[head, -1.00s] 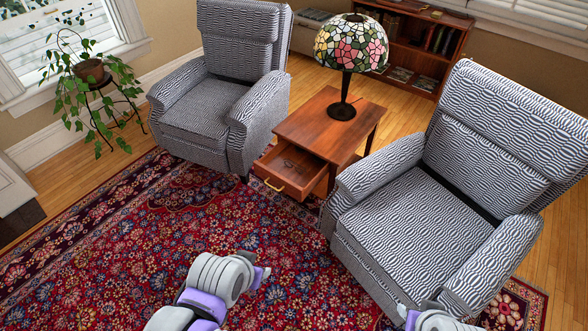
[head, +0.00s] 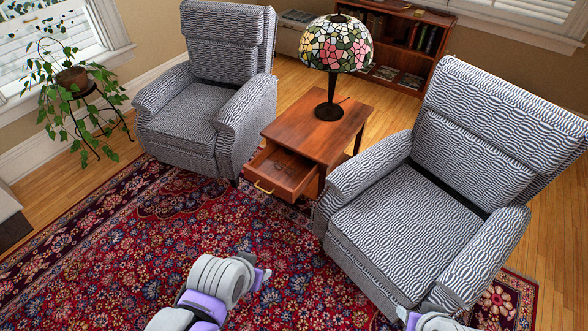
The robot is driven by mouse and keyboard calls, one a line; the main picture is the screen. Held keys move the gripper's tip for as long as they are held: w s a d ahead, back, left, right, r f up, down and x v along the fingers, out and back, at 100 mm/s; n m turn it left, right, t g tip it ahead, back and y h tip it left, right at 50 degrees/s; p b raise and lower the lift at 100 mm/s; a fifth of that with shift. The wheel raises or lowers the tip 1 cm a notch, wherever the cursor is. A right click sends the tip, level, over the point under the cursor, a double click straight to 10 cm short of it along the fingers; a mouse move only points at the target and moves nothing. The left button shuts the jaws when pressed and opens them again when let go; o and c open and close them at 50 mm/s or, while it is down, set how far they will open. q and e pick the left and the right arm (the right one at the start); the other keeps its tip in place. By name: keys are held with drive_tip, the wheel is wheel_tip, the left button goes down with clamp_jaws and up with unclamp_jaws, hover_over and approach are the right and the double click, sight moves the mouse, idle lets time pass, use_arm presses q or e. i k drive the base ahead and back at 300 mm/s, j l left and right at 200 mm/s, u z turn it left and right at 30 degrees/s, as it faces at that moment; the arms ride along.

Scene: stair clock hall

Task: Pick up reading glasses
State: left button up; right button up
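The side table (head: 318,125) stands between two armchairs, with its front drawer (head: 275,187) pulled open. Thin dark glasses (head: 284,167) seem to lie inside the drawer; they are small and hard to make out. My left arm reaches in from the bottom, left of centre, over the rug, with its gripper end (head: 262,277) only partly visible and short of the drawer. Only a small piece of my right arm shows at the bottom edge; its fingertips cannot be seen.
A patterned armchair (head: 206,110) stands left of the table, and another armchair (head: 408,235) stands right. A stained-glass lamp (head: 335,45) is on the table. A plant (head: 72,78) stands by the window. A low bookcase (head: 403,40) is behind. The red rug (head: 130,250) is clear before the drawer.

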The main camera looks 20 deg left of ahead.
sight(277, 167)
drive_tip(key=i+j+z, duration=0.1)
drive_tip(key=z, duration=0.3)
drive_tip(key=j+z, duration=0.2)
drive_tip(key=z, duration=0.15)
drive_tip(key=j+z, duration=0.2)
drive_tip(key=z, duration=0.2)
drive_tip(key=j+z, duration=0.5)
drive_tip(key=j, duration=0.55)
drive_tip(key=j+z, duration=0.1)
drive_tip(key=j, duration=0.45)
drive_tip(key=k+j+z, duration=0.1)
drive_tip(key=j, duration=0.4)
drive_tip(key=k+j+z, duration=0.1)
drive_tip(key=j, duration=0.45)
drive_tip(key=k+j+z, duration=0.1)
drive_tip(key=j, duration=0.4)
drive_tip(key=k+j, duration=0.1)
drive_tip(key=j, duration=0.3)
drive_tip(key=k+j, duration=0.1)
drive_tip(key=j, duration=0.25)
drive_tip(key=k+j, duration=0.1)
drive_tip(key=j, duration=0.3)
drive_tip(key=k+j, duration=0.1)
drive_tip(key=j, duration=0.7)
drive_tip(key=k, duration=0.05)
